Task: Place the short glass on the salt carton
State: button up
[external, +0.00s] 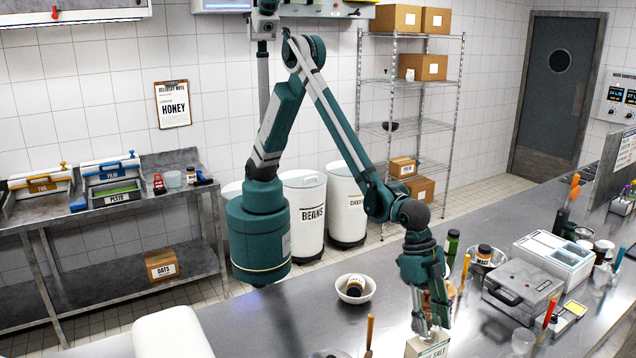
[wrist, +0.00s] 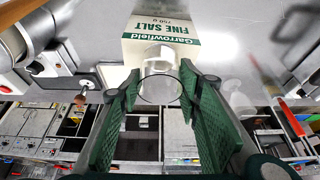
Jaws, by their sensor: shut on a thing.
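The salt carton (external: 428,349) is white with green print and stands at the bottom edge of the external view, partly cut off. In the wrist view the carton (wrist: 160,22) reads "FINE SALT" and lies beyond the fingertips. My gripper (external: 431,328) points down just above the carton. In the wrist view my gripper (wrist: 160,82) is shut on the short glass (wrist: 160,63), which is clear and overlaps the carton's near edge. I cannot tell whether the glass touches the carton. In the external view the fingers mostly hide the glass.
Another clear glass (external: 522,342) stands on the counter right of the carton. A grey appliance (external: 520,290) and a white-and-blue container (external: 553,258) stand behind it. A white bowl (external: 355,288) holding a jar is to the left. An orange-handled tool (external: 370,332) stands left of the carton.

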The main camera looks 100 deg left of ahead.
jog(key=o, duration=0.9)
jog(key=shift+f, duration=0.1)
jog(key=shift+o, duration=0.2)
jog(key=v, duration=1.2)
dwell(0.4)
jog(key=shift+a+r, duration=0.1)
jog(key=shift+r, duration=0.1)
